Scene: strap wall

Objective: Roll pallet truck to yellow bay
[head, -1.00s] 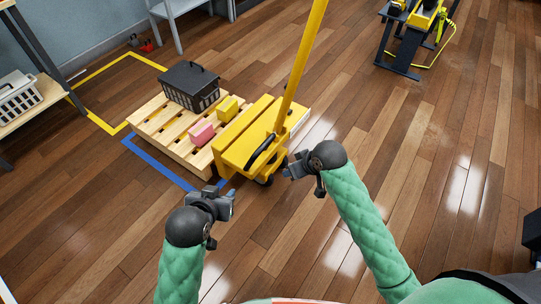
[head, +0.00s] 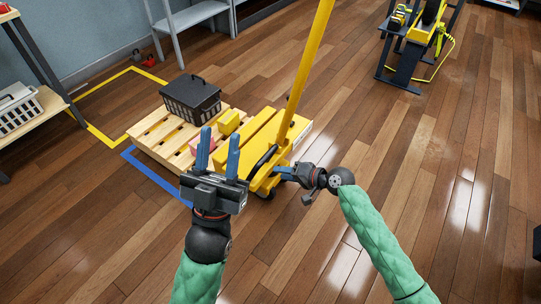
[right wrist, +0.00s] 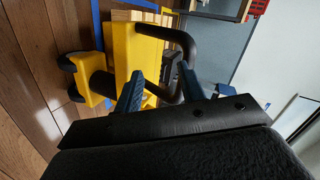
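The yellow pallet truck (head: 262,137) stands mid-floor with a tall yellow mast (head: 309,62). Its forks are under a wooden pallet (head: 160,137) carrying a black crate (head: 190,99), a yellow block (head: 229,121) and a pink block. The yellow-taped bay (head: 101,84) lies beyond the pallet, at the left. My right gripper (head: 281,172) is at the truck's near side; in the right wrist view its fingers are apart, with the black loop handle (right wrist: 184,43) close at their tips. Whether it touches is unclear. My left gripper (head: 219,140) is open and empty, fingers pointing away, in front of the truck.
Blue tape (head: 150,174) marks the floor beside the pallet. A shelf with a white basket (head: 17,108) stands at the left, and a grey rack (head: 190,18) by the wall. A black-and-yellow machine (head: 413,45) stands at the back right.

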